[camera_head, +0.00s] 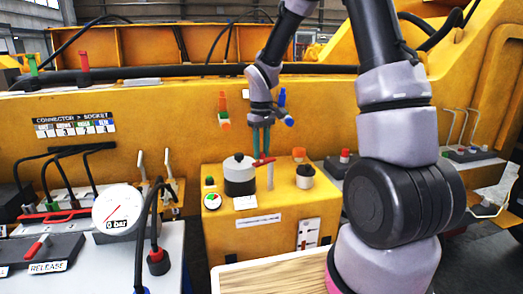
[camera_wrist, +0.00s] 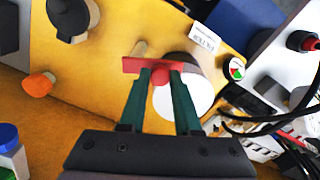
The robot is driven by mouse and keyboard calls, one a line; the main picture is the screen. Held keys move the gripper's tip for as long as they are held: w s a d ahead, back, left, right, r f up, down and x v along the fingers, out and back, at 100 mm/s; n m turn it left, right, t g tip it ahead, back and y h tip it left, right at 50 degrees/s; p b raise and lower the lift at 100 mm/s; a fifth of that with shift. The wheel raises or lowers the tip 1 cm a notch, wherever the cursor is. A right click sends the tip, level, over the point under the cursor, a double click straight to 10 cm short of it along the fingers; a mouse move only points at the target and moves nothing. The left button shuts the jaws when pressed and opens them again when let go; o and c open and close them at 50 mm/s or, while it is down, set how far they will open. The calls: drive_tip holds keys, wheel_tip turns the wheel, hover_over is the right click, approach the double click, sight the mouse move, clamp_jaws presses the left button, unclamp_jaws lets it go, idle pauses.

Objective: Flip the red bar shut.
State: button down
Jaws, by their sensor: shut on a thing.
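A red bar (camera_head: 263,161) sits over the yellow block, between a dark-and-grey round pot (camera_head: 239,181) and a short pale post (camera_head: 270,177). In the wrist view the red bar (camera_wrist: 146,65) lies crosswise at the fingertips. One end is by the pale post (camera_wrist: 140,48), the other over the white round face (camera_wrist: 196,101) of the pot. My gripper (camera_head: 261,150) reaches down from above with its teal fingers. In the wrist view my gripper (camera_wrist: 161,76) is shut on the red bar, with a rounded red part between the fingers. The bar's hinge is hard to make out.
The yellow block (camera_head: 225,236) also carries a dark round knob (camera_head: 305,179), an orange cap (camera_head: 299,154) and a red-green-white dial (camera_head: 212,201). A gauge (camera_head: 118,211) and black cables stand at left. Another red bar (camera_head: 66,214) crosses the connectors there.

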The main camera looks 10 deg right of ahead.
drive_tip(key=shift+w+a+m, duration=0.15)
drive_tip(key=shift+w+m, duration=0.3)
drive_tip(key=shift+m, duration=0.75)
drive_tip(key=m, duration=0.1)
drive_tip(key=w+m, duration=0.1)
drive_tip(key=shift+m, duration=0.3)
drive_tip(key=c, duration=0.6)
unclamp_jaws()
drive_tip(key=shift+s, duration=0.1)
